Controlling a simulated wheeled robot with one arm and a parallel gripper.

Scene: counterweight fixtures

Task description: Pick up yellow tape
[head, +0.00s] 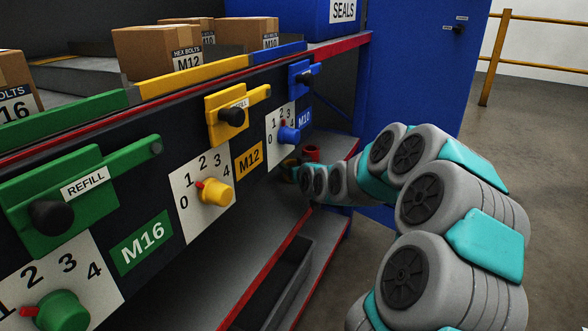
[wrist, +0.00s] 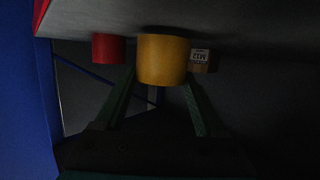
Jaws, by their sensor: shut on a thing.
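The yellow tape (wrist: 161,60) is a short cylinder between the two green fingers of my gripper (wrist: 160,78) in the wrist view. My gripper is shut on it, with a finger at each side. The wrist view appears upside down, with the pale shelf surface along the top. The tape appears at or very near that surface; I cannot tell if it touches. In the head view my gripper (head: 288,170) reaches into the dark shelf under the dispenser panel, and the tape is hardly discernible there.
A red roll (wrist: 109,48) stands close beside the yellow tape; it also shows in the head view (head: 312,153). A small box labelled M12 (wrist: 204,61) is on the tape's other side. The panel with knobs (head: 216,193) overhangs the shelf. A blue cabinet (head: 415,75) stands behind my arm.

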